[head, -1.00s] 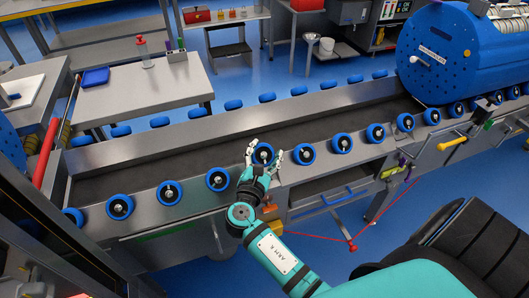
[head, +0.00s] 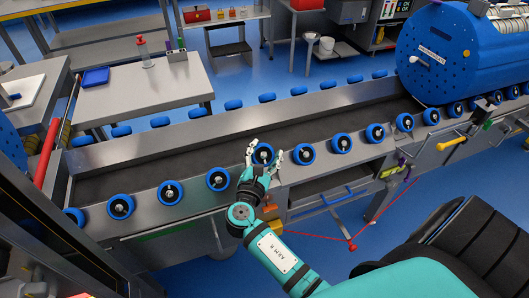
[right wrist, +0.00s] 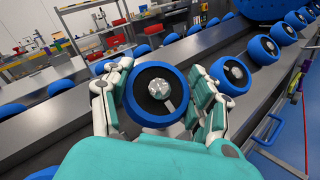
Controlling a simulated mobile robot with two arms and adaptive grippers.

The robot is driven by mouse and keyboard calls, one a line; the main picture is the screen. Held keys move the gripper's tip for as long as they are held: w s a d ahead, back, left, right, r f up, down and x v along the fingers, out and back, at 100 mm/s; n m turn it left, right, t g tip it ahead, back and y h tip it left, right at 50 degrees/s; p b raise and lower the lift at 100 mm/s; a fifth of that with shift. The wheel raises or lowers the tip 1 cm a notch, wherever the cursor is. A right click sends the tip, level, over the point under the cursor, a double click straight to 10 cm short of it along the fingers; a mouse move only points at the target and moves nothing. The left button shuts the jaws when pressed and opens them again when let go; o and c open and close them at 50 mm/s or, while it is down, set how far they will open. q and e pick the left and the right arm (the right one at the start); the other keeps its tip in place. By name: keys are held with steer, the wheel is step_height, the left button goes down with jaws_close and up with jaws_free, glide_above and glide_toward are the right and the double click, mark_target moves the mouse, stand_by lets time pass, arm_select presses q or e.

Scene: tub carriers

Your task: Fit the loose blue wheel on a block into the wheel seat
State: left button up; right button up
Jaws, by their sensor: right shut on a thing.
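The blue wheel (head: 263,153) is between the fingers of my right gripper (head: 264,157), in line with the row of wheels on the carrier's near rail. In the right wrist view the wheel (right wrist: 134,108) has a blue rim, a dark centre and a silver hub with a short bar. The fingers of my right gripper (right wrist: 157,98) close on it from both sides. The seat and any block behind the wheel are hidden, so I cannot tell how far on it sits. My left gripper is not in view.
Neighbouring blue wheels (head: 218,179) and (head: 304,154) stand close on either side along the rail. A large blue drum (head: 437,62) rests on the rollers at the right. A yellow-handled lever (head: 452,143) sticks out at the front right. A red cord (head: 311,237) hangs below the rail.

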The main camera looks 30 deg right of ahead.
mark_target(265, 162)
steer(key=shift+f+b, duration=1.45)
steer(key=shift+f, duration=0.4)
steer(key=shift+r, duration=0.15)
steer(key=shift+r+p, duration=1.4)
steer(key=shift+p, duration=0.1)
steer(key=shift+p, duration=0.35)
stand_by(0.6)
steer(key=shift+f+b, duration=1.2)
steer(key=shift+f, duration=0.35)
steer(key=o, duration=1.8)
steer(key=shift+d, duration=0.1)
steer(key=shift+c, duration=0.2)
steer(key=v, duration=1.2)
